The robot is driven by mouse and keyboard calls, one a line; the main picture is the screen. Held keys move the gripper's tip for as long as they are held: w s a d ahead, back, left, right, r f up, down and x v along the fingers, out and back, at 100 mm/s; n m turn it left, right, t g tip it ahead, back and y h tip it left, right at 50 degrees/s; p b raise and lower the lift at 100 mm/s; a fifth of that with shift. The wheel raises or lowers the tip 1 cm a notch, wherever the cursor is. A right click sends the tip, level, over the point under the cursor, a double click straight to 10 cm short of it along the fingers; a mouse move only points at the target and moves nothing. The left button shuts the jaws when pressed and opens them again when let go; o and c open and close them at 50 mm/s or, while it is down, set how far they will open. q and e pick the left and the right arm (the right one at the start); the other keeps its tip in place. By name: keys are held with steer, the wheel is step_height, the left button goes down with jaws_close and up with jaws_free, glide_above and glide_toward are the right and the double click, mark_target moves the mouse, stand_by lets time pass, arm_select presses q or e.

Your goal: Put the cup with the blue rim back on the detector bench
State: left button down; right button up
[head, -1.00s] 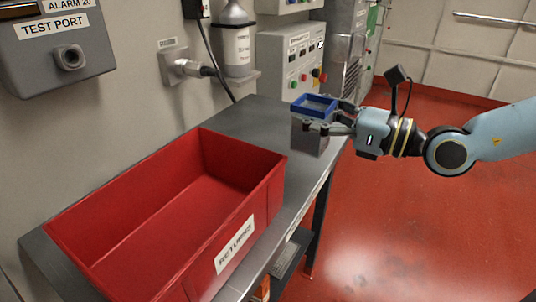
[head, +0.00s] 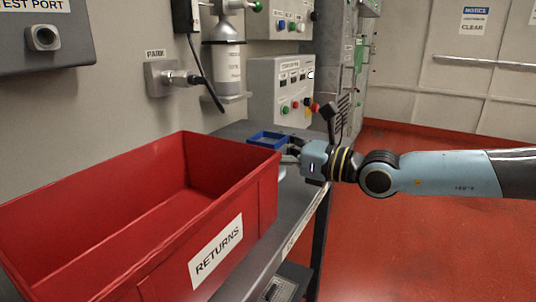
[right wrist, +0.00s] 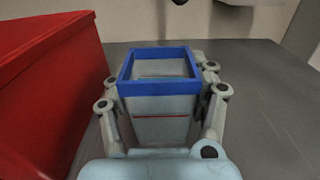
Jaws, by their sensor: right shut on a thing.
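The cup with the blue rim (head: 266,138) is a square grey cup, upright at the far end of the grey bench (head: 296,222). In the head view its lower body is mostly hidden behind the red bin. My right gripper (head: 290,147) is shut on the cup from the right. In the right wrist view the cup (right wrist: 160,105) stands between the two fingers (right wrist: 160,100), one on each side of its body. I cannot tell whether the cup's base touches the bench. My left gripper is not in view.
A red bin labelled RETURNS (head: 268,210) fills the near part of the bench, close to the cup's left. A control box with buttons (head: 285,90) and a bottle in a wall holder (head: 228,65) are behind. The bench behind the cup looks clear in the wrist view.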

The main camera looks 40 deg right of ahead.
steer(key=o, duration=1.1)
steer(key=shift+f, duration=0.1)
